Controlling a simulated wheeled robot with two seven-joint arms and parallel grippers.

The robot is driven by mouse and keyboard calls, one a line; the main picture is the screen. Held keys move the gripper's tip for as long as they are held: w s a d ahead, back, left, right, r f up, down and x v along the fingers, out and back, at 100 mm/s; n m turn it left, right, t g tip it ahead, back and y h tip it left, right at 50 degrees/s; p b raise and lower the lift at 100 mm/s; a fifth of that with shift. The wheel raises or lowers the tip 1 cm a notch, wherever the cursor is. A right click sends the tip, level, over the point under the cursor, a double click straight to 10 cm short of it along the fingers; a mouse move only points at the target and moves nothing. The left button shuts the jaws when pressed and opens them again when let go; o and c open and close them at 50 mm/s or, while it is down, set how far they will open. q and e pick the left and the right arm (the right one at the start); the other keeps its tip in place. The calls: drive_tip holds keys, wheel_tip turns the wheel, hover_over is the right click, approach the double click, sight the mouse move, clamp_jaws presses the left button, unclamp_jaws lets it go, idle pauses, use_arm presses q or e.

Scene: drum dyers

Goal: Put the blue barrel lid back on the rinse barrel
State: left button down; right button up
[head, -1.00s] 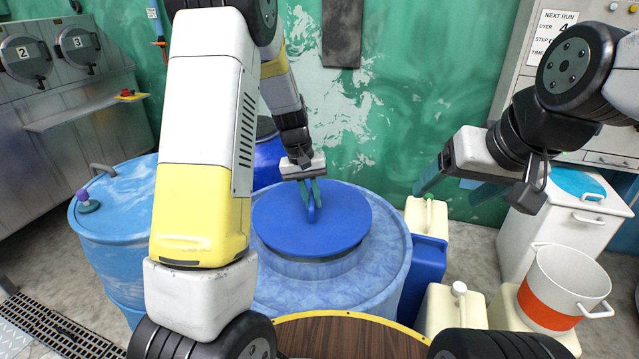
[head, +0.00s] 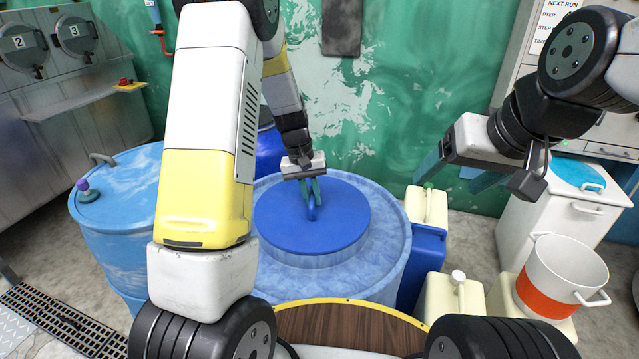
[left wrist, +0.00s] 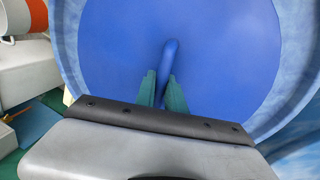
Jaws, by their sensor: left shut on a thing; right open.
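The blue barrel lid (head: 338,222) is a round dark-blue disc with an upright loop handle. It lies level over the mouth of the light-blue rinse barrel (head: 385,262) in the head view. A short light-blue neck shows under its front edge; I cannot tell if it is fully seated. My left gripper (head: 311,192) is shut on the lid's handle from above. In the left wrist view the teal fingers (left wrist: 163,92) stand on both sides of the handle, and the lid (left wrist: 215,50) fills the barrel's rim. My right gripper (head: 455,180) is open and empty, to the right of the barrel.
Another blue drum (head: 115,215) with a purple-capped fitting stands left. Cream jerrycans (head: 427,208) and a blue one (head: 425,255) stand close to the barrel's right. A white pot with an orange band (head: 565,272) is further right. A wood-topped surface (head: 350,328) lies in front.

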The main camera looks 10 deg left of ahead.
use_arm(q)
drive_tip(key=shift+f, duration=0.15)
idle(0.6)
drive_tip(key=c, duration=1.3)
unclamp_jaws()
drive_tip(key=shift+s+a+r, duration=0.1)
drive_tip(key=shift+a+r, duration=0.15)
drive_tip(key=shift+r, duration=1)
drive_tip(key=shift+w+a+r, duration=0.1)
drive_tip(key=shift+a+r, duration=0.15)
drive_tip(key=shift+r, duration=1.05)
drive_tip(key=shift+s+a+r, duration=0.1)
drive_tip(key=shift+a+r, duration=0.15)
drive_tip(key=shift+r, duration=1)
drive_tip(key=s+r+t, duration=0.3)
drive_tip(key=s+r, duration=0.7)
drive_tip(key=r, duration=0.3)
drive_tip(key=s+r+t, duration=0.1)
drive_tip(key=s, duration=0.3)
drive_tip(key=s+r+m+t, duration=0.1)
drive_tip(key=s+r, duration=0.1)
drive_tip(key=s, duration=0.3)
drive_tip(key=s+a+r+m+t, duration=0.1)
drive_tip(key=s, duration=0.4)
drive_tip(key=shift+a+r, duration=0.1)
drive_tip(key=shift+r, duration=0.25)
